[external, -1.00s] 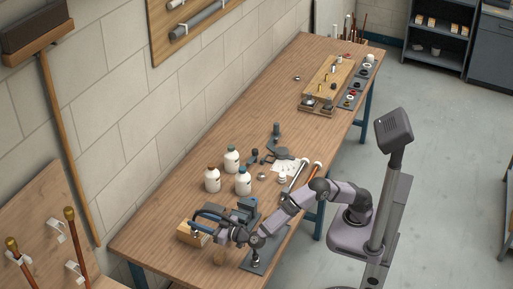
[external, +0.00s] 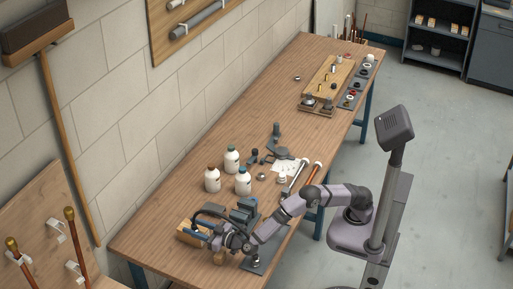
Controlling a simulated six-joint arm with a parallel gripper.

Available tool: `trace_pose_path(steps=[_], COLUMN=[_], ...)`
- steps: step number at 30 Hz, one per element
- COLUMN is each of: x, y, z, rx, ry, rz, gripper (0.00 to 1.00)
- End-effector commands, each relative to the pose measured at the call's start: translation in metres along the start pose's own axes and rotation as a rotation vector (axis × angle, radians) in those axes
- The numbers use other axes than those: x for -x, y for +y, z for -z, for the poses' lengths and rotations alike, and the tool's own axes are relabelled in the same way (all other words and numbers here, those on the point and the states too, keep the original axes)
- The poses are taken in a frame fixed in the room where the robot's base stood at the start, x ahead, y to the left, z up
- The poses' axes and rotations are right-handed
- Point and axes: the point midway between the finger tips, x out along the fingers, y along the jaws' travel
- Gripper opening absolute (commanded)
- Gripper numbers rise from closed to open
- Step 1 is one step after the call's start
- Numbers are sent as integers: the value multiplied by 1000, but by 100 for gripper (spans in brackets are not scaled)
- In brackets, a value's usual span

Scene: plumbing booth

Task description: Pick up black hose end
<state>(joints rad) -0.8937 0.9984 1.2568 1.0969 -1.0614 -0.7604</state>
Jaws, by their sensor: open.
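The black hose (external: 208,208) arcs over the near end of the workbench, beside a dark vise-like block (external: 246,209) and above a wooden block (external: 187,236). A blue piece shows near its left end, close to the wooden block. My gripper (external: 216,242) is low over the bench, just right of the wooden block and below the hose in the picture. It is open. My wrist hides part of the hose, and I cannot tell whether the jaws are around the hose end or beside it.
Several white bottles (external: 213,180) stand behind the vise. A dark mat (external: 266,256) lies under my forearm near the bench's front edge. Tools and white papers (external: 285,168) lie farther along. The bench middle (external: 290,110) is mostly clear.

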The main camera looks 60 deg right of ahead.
Motion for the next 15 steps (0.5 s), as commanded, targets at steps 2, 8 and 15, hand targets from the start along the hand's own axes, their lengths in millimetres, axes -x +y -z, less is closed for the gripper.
trace_pose_path(steps=[2,8,15], x=[-1,-1,-1], y=[0,0,0], z=[0,0,0], rx=[1,1,0], ry=[-1,-1,0], rz=[0,0,0], gripper=[41,31,0])
